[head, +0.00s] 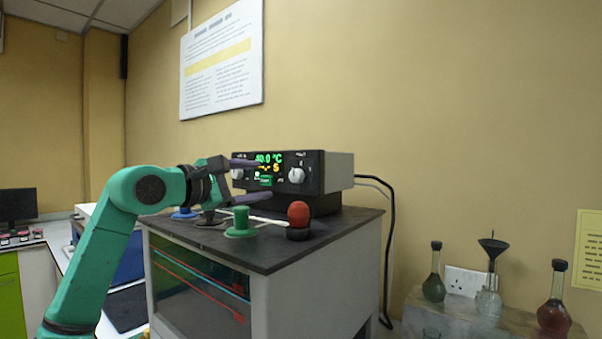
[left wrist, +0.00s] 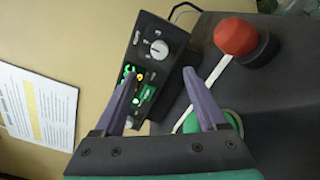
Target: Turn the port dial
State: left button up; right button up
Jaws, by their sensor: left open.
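A black control unit (head: 325,172) with a lit green and yellow display stands on top of a dark-topped cabinet. A pale round dial (head: 297,175) sits right of the display; it also shows in the left wrist view (left wrist: 158,48). Another pale dial (head: 237,174) is left of the display, partly hidden by my gripper. No readable label shows which is the port dial. My left gripper (head: 252,175) is open and empty in front of the unit's left part. In the left wrist view, its purple fingers (left wrist: 157,70) spread apart, with the display near the left finger.
The cabinet top (head: 275,258) carries a green stopper (head: 241,222), a red ball-topped stopper (head: 298,213) and a blue one (head: 184,213). A black cable (head: 391,240) hangs at the right. Glass flasks (head: 488,297) stand on a lower surface at right.

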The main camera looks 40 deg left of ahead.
aim_at(294, 176)
pick_arm(q)
jog(key=w+p, duration=0.2)
jog(key=w, duration=0.1)
jog(key=w+p, duration=0.2)
jog(key=w, duration=0.1)
jog(key=w+r+p, duration=0.1)
jog(key=w+p, duration=0.1)
jog(key=p, duration=0.1)
jog(key=shift+w+a+r, duration=0.1)
jog(key=shift+w, duration=0.3)
jog(key=w+p, duration=0.1)
jog(key=w+f, duration=0.1)
jog(key=w, duration=0.1)
jog(key=shift+w+p, duration=0.25)
jog(key=shift+p, duration=0.1)
jog(key=shift+s, duration=0.15)
jog(key=shift+c, duration=0.6)
grip_shut()
pick_arm(e)
notch_tip(294, 176, up, 10)
jog(key=s, duration=0.1)
jog(key=shift+s+f, duration=0.15)
